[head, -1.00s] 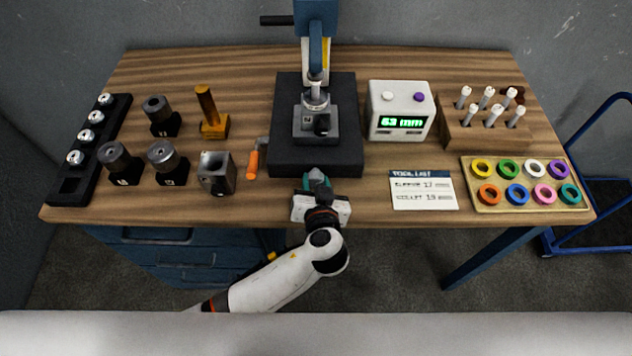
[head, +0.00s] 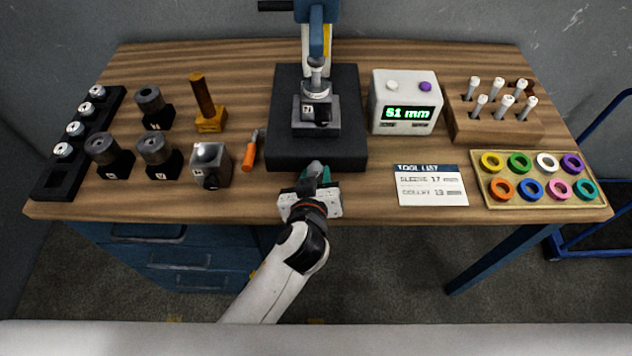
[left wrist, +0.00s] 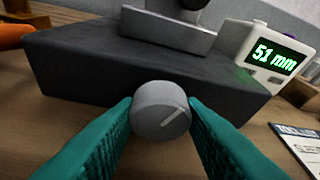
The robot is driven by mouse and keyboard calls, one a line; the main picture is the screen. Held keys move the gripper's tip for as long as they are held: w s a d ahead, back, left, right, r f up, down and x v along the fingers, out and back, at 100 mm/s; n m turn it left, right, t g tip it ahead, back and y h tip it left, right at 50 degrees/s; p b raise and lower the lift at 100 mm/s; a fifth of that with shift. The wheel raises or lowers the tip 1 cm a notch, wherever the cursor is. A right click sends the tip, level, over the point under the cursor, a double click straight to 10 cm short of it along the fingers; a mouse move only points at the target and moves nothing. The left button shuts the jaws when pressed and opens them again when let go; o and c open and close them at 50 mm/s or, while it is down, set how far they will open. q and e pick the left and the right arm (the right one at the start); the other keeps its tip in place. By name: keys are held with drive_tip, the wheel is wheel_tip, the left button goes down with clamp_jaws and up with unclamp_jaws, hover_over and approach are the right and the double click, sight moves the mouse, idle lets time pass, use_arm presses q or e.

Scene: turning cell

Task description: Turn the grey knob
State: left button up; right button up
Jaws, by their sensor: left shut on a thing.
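The grey knob (left wrist: 160,111) is a round dial with a light line on its face, on the front of the black base block (left wrist: 110,62). The line points to the upper right in the left wrist view. My left gripper (left wrist: 161,118) is shut on the knob, with a teal finger on each side of it. In the head view my left gripper (head: 312,178) is at the front of the black base and partly hides the knob. The white display box (head: 404,100) reads 51 mm in green. My right gripper is not in view.
An orange-handled tool (head: 249,152) lies left of the base. A tool list card (head: 431,186) and a tray of coloured rings (head: 535,207) are to the right. Several dark holders and a brass piece (head: 208,105) stand at left. The front table edge is close to my gripper.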

use_arm(q)
drive_tip(key=shift+n+h+b, duration=0.45)
drive_tip(key=shift+n+h, duration=0.05)
drive_tip(key=shift+n, duration=0.3)
drive_tip(key=shift+a+n+h, duration=0.1)
drive_tip(key=shift+n+h, duration=0.4)
drive_tip(key=shift+n, duration=0.2)
drive_tip(key=shift+t, duration=0.3)
drive_tip(key=o, duration=1)
drive_tip(key=b+v, duration=0.1)
drive_tip(key=v, duration=1.1)
drive_tip(key=shift+a+b, duration=0.1)
drive_tip(key=shift+b, duration=0.25)
